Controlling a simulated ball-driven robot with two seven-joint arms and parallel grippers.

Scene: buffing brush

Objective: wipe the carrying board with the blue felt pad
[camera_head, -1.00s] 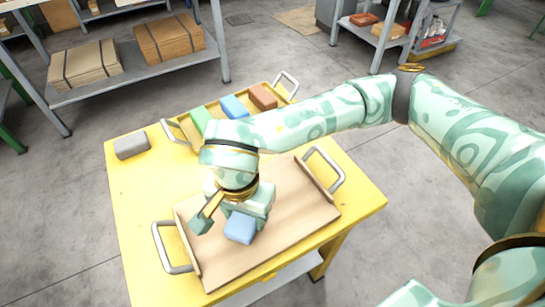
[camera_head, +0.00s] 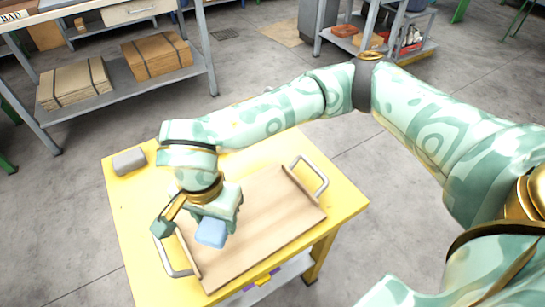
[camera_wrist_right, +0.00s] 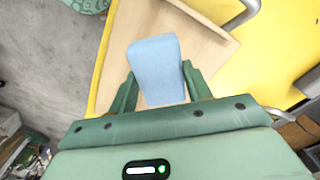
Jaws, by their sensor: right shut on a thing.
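The carrying board (camera_head: 268,222) is a light wooden tray with raised ends and a grey metal handle at each end, lying on the yellow table. My right gripper (camera_head: 200,225) is shut on the blue felt pad (camera_head: 211,234), over the left part of the board near its left handle. In the right wrist view the pad (camera_wrist_right: 157,65) sits between the two green fingers, with the board (camera_wrist_right: 205,45) behind it. I cannot tell whether the pad touches the board. No left gripper shows.
My right arm covers the table's back, hiding most of what stands there. A grey shelf unit (camera_head: 95,98) with bundled cardboard stands behind. The table's front right corner is clear.

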